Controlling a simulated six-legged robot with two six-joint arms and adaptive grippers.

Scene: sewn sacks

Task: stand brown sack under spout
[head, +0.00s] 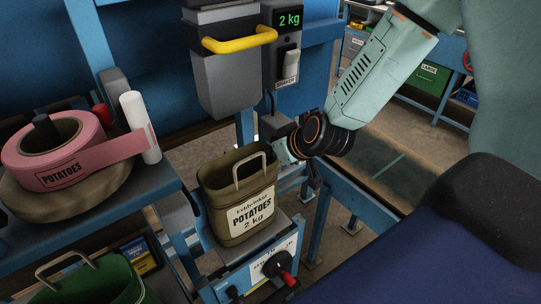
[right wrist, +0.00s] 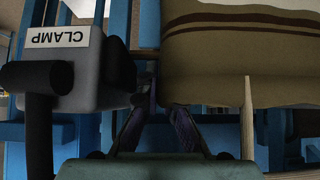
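A brown sack (head: 237,195) stands upright on a small platform, below the grey spout (head: 228,80) with its yellow handle. Its label reads POTATOES 2 kg, and a light handle loop shows at its mouth. My right gripper (head: 283,152) is at the sack's upper right side, its fingertips partly hidden in the head view. In the right wrist view its two fingers are apart, and the sack (right wrist: 225,70) lies just beyond the right finger, its edge between the fingertips. I cannot tell whether they touch it. My left gripper is not in view.
A grey clamp (right wrist: 90,75) is close left of the fingers in the right wrist view. A pink POTATOES tape roll (head: 60,150) and a white cylinder (head: 140,128) are on the left shelf. A green sack (head: 90,280) is lower left. The display (head: 289,20) reads 2 kg.

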